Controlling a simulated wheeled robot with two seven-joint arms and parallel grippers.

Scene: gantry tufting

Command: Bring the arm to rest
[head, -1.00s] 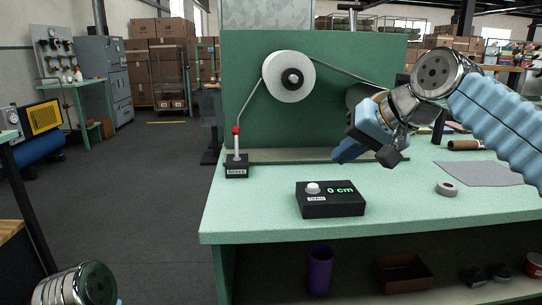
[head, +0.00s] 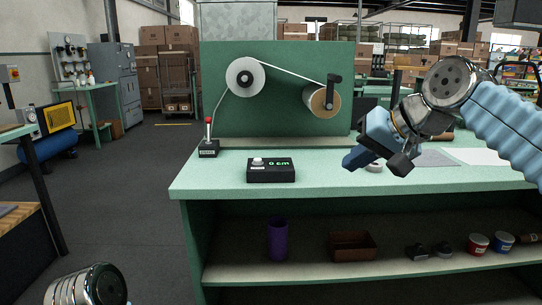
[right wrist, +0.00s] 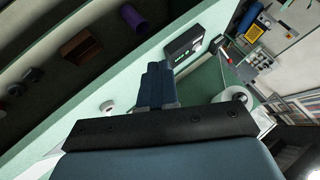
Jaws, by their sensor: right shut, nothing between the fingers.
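My right gripper (head: 377,162) hangs in front of the bench's right part in the head view, with its blue fingers together and nothing between them. The closed fingers also show in the right wrist view (right wrist: 157,88). The green bench (head: 215,185) carries an upright panel with a white reel (head: 246,78) and a brown roll with a black crank (head: 322,100). A white strand runs between them. The brake lever (head: 208,135) with a red knob stands at the left. The black counter box (head: 271,170) reads 0 cm. My left gripper is out of view.
The lower shelf holds a purple cup (head: 277,240), a brown tray (head: 352,246) and several small tubs. A tape roll (head: 373,169) and grey sheet (head: 434,158) lie on the bench behind my gripper. The floor left of the bench is clear.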

